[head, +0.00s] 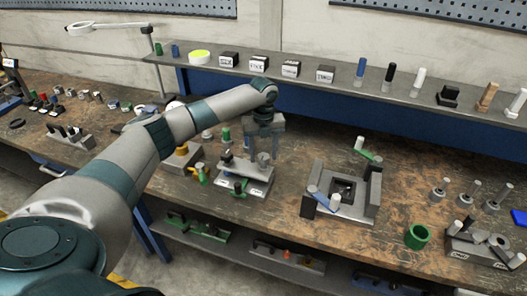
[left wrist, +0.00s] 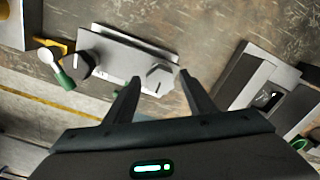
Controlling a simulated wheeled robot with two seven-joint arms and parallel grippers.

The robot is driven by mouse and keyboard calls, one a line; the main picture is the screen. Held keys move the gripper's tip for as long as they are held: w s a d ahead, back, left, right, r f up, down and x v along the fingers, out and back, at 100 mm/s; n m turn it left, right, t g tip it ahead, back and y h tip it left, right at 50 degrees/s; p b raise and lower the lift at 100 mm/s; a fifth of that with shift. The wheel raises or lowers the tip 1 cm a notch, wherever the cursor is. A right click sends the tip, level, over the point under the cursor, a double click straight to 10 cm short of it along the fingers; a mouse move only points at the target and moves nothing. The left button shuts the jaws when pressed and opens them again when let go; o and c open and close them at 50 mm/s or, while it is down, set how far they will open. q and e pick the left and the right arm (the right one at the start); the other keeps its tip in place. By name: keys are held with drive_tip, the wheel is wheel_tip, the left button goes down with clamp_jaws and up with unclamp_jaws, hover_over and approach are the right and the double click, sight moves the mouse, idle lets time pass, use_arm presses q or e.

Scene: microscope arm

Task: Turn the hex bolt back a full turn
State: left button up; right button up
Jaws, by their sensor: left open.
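The hex bolt (head: 263,159) is a grey six-sided piece standing on a light grey plate (head: 257,182) on the bench. In the left wrist view the hex bolt (left wrist: 158,74) shows near the plate's edge, just beyond the fingertips. My left gripper (head: 264,148) points down above the bolt, and in the head view it partly overlaps it. Its two dark fingers (left wrist: 158,82) are apart and empty, one to each side of the bolt in the picture. I cannot tell how far above the bolt the fingertips are. My right gripper is not in view.
A grey square fixture (head: 343,188) with handles is to the right. A green ring (head: 418,236) lies farther right. A shelf (head: 340,80) runs behind.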

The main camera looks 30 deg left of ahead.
use_arm(q)
drive_tip(key=shift+f, duration=0.1)
drive_tip(key=shift+c, duration=0.6)
drive_tip(key=c, duration=0.9)
drive_tip(key=shift+n, duration=0.3)
